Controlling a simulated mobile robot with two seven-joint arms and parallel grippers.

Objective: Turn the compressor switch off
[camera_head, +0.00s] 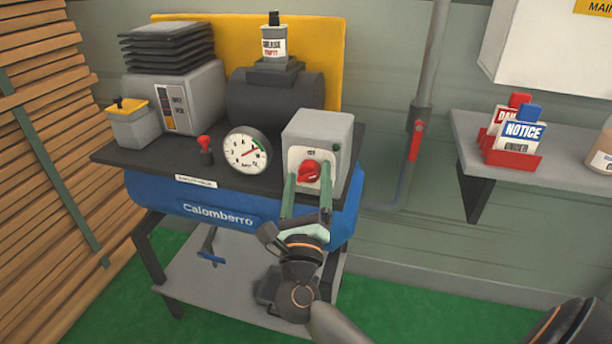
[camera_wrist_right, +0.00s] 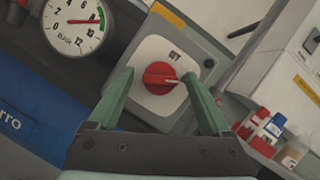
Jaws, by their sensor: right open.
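The compressor switch is a red rotary knob (camera_head: 309,171) on a white plate on the front of a grey box (camera_head: 325,129), at the right end of the blue compressor (camera_head: 160,197). In the right wrist view the knob (camera_wrist_right: 160,78) shows between my two green fingers, with a pale pointer mark toward the right. My right gripper (camera_head: 306,185) is open, its fingers on either side of the knob. Whether the fingers touch the knob I cannot tell. My left gripper is not in view.
A round pressure gauge (camera_head: 247,150) and a small red valve (camera_head: 204,144) sit left of the switch box. A wall pipe with a red lever (camera_head: 416,141) and a shelf (camera_head: 465,133) with notice tags (camera_head: 521,135) are at right.

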